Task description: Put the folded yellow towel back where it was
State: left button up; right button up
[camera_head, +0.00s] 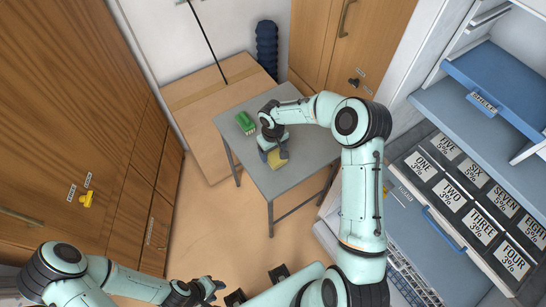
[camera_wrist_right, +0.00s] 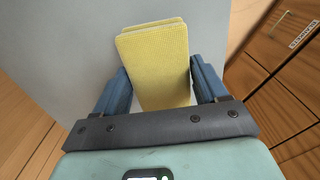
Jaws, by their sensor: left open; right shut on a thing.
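The folded yellow towel (camera_head: 277,158) is over the small grey table in the head view, held by my right gripper (camera_head: 273,147). In the right wrist view the folded towel (camera_wrist_right: 155,58) stands out between the two blue fingers of my right gripper (camera_wrist_right: 162,84), with its folded layers showing at the far edge. I cannot tell whether the towel touches the tabletop. My left gripper (camera_head: 207,289) is open and empty at the bottom of the head view, low and away from the table.
The grey table (camera_head: 285,184) has a green brush-like object (camera_head: 245,122) at its far left corner. Wooden cabinets (camera_head: 75,115) line the left. A shelf unit with labelled black boxes (camera_head: 462,205) stands at the right. The table's front part is clear.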

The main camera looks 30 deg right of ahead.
aim_at(273, 158)
jog(key=shift+f, duration=0.3)
jog(key=shift+c, duration=0.6)
notch_tip(273, 158, down, 4)
jog(key=shift+r, duration=0.1)
jog(key=shift+c, duration=0.4)
jog(key=o, duration=1.2)
jog(key=shift+c, duration=0.2)
notch_tip(273, 158, up, 12)
